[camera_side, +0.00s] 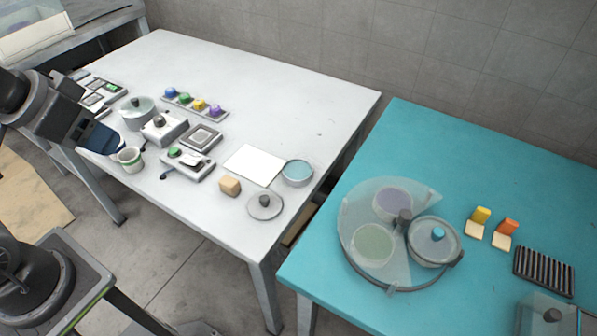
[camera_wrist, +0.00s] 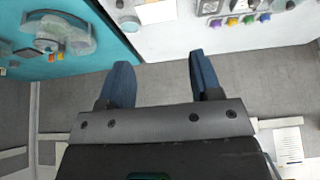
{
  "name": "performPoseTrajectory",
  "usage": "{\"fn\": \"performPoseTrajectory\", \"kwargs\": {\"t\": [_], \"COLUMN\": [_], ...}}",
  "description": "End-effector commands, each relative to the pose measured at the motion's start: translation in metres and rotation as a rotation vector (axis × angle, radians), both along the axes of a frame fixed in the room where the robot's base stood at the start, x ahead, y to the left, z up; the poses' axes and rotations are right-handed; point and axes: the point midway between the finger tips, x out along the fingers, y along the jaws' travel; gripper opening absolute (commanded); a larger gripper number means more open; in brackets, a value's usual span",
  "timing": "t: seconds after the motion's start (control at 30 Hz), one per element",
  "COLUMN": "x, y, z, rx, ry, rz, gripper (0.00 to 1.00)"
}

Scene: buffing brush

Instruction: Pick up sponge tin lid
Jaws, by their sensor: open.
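A round grey lid with a dark knob (camera_side: 265,205) lies flat near the front right corner of the white table. A round tin with a pale blue inside (camera_side: 297,172) stands open just behind it. The tin (camera_wrist: 128,23) shows at the top of that view, with the lid's dark knob (camera_wrist: 120,4) partly cut off by the edge.
The cup (camera_side: 131,159), a lidded pot (camera_side: 137,113) and several small devices fill the table's left part. The teal table (camera_side: 330,262) carries a round divided tray. The back right of the white table is clear.

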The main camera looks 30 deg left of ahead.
Motion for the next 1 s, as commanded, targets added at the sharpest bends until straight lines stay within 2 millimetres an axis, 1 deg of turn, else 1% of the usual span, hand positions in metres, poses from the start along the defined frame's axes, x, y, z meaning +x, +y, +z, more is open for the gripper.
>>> {"fn": "performPoseTrajectory", "kwargs": {"t": [0.2,0.23,0.63,0.87,0.97,1.0], "x": [0.000,0.000,0.000,0.001,0.007,0.012], "y": [0.000,0.000,0.000,0.000,-0.002,-0.004], "z": [0.000,0.000,0.000,0.000,0.001,0.001], "rx": [0.000,0.000,0.000,0.002,0.025,0.044], "ry": [0.000,0.000,0.000,0.001,0.017,0.030], "rz": [0.000,0.000,0.000,-0.004,-0.053,-0.092], "gripper": [0.59,0.61,0.99,1.00,1.00,1.00]}}
